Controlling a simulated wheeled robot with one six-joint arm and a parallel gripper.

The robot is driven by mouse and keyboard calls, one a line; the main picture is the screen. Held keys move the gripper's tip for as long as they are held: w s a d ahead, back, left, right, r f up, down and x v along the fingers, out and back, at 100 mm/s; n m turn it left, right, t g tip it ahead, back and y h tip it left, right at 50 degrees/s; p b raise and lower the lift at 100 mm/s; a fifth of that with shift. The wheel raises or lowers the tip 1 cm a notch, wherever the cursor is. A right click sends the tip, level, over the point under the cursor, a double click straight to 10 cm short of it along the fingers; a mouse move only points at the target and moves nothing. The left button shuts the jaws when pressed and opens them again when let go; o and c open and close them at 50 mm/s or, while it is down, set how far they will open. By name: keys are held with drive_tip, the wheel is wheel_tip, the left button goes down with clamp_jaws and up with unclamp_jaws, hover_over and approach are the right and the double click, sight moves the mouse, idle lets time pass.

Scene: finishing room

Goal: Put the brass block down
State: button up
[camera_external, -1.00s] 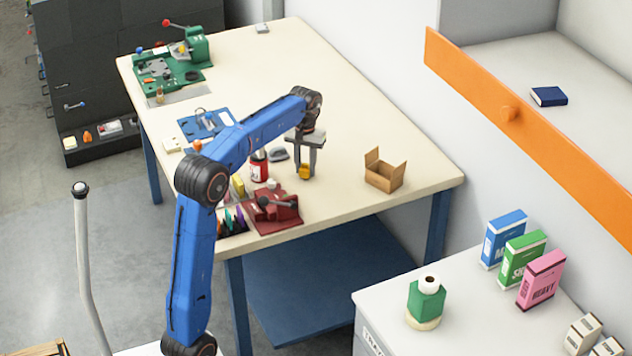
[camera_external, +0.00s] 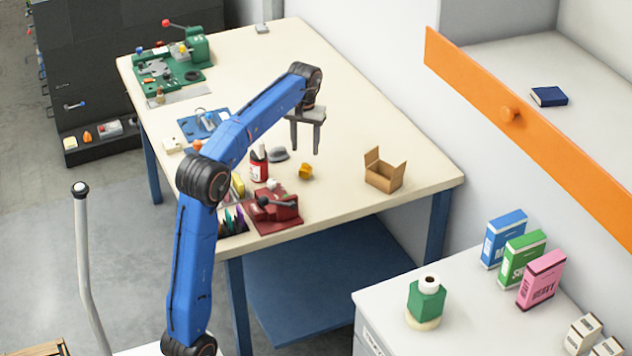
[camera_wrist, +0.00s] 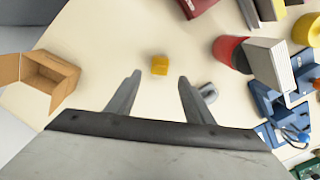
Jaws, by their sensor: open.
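The brass block (camera_external: 305,171) is a small yellow-gold piece resting on the cream tabletop. It stands between the red can and the open cardboard box. In the wrist view the brass block (camera_wrist: 159,65) lies on the table, beyond the fingertips and apart from them. My gripper (camera_external: 304,149) is open and empty, raised above the table near the block. Its two fingers also show in the wrist view (camera_wrist: 160,78), with a wide gap between them.
A cardboard box (camera_external: 383,176) stands right of the block. A red can (camera_external: 259,165), a grey rounded item (camera_external: 278,155) and a dark red fixture (camera_external: 274,207) stand to the left. The far part of the table (camera_external: 270,60) is clear.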

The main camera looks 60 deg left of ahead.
drive_tip(key=shift+r, duration=1.8)
drive_tip(key=s+d+f+m+t+h, duration=0.15)
drive_tip(key=s+d, duration=0.25)
drive_tip(key=d, duration=0.9)
drive_tip(key=s+d+f+m+h, duration=0.1)
drive_tip(key=s+d+f, duration=0.15)
drive_tip(key=d, duration=0.95)
drive_tip(key=s+d+f+m+t+y, duration=0.1)
drive_tip(key=s+d+f+m, duration=0.2)
drive_tip(key=s+f, duration=0.7)
drive_tip(key=s+d+f+m+t+y, duration=0.1)
drive_tip(key=s+d+f+m+t, duration=0.1)
drive_tip(key=s+d+f, duration=0.4)
drive_tip(key=s+f+m, duration=0.1)
drive_tip(key=s+f, duration=0.4)
drive_tip(key=s, duration=0.6)
drive_tip(key=shift+s, duration=0.25)
drive_tip(key=shift+m+y, duration=0.25)
